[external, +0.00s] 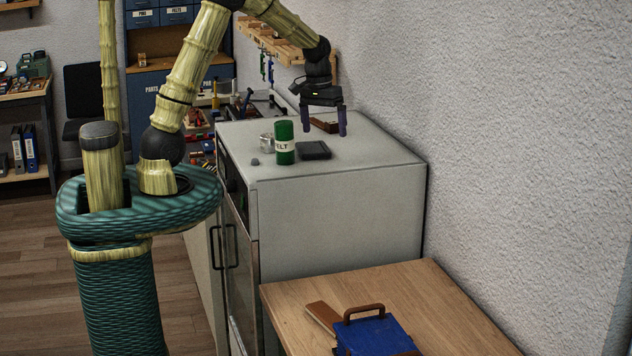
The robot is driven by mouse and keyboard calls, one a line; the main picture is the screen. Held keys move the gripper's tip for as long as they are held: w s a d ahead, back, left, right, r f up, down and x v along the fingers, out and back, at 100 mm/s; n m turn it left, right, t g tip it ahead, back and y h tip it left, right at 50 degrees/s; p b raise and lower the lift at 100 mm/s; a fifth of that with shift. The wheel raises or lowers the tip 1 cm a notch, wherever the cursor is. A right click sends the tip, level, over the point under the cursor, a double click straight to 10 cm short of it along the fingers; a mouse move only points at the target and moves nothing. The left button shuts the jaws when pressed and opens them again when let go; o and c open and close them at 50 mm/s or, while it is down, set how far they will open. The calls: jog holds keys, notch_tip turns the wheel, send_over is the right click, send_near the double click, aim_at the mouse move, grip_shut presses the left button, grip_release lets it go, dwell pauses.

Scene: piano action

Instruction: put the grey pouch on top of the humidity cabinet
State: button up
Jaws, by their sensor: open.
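The humidity cabinet (340,205) is the large pale grey cabinet against the right wall, with dark handles on its front. A flat dark grey item (314,150), which looks like the grey pouch, lies on its top; I cannot be sure of its kind. My gripper (324,128) points down over the cabinet top, behind and slightly right of the dark item. Its two purple fingers are apart and nothing shows held between them. A brown item shows behind the fingers, partly hidden.
A green can (284,143) stands left of the dark item, with a clear jar (266,142) and a small grey lump (254,162) nearby. The cabinet top's front right is bare. A wooden table (420,300) in front holds a blue case (375,335).

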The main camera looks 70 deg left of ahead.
jog(key=s+d+f+m+t, duration=0.1)
jog(key=s+d+f+m, duration=0.1)
jog(key=s+d+m, duration=0.5)
jog(key=s+d, duration=0.4)
jog(key=s, duration=0.4)
jog(key=shift+s+d+f+t+y, duration=0.2)
jog(key=shift+f+t+y, duration=0.1)
jog(key=shift+f+y, duration=0.1)
jog(key=shift+w, duration=0.1)
